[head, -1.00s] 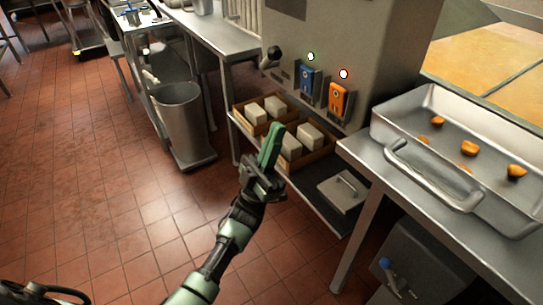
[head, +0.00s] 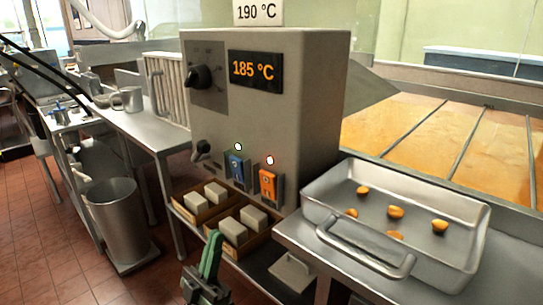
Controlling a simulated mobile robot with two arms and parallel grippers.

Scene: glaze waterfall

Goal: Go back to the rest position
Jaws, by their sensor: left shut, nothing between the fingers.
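My left gripper (head: 211,258) shows at the bottom of the head view, with its green fingers together and nothing between them. It is in front of the low shelf with the wooden boxes, apart from the machine's switches. The grey machine (head: 262,130) shows an orange "185 °C" display (head: 255,69) and a "190 °C" sign (head: 258,11) on top. A blue switch (head: 237,168) with a greenish-white light and an orange switch (head: 268,183) with a red light are on its front. My right gripper is not in view.
A metal tray (head: 470,238) with several orange-brown pieces stands on the steel table at right. Wooden boxes (head: 182,210) of pale blocks sit on the low shelf. A metal bin (head: 120,225) stands at left. Tiled floor (head: 35,235) is open at far left.

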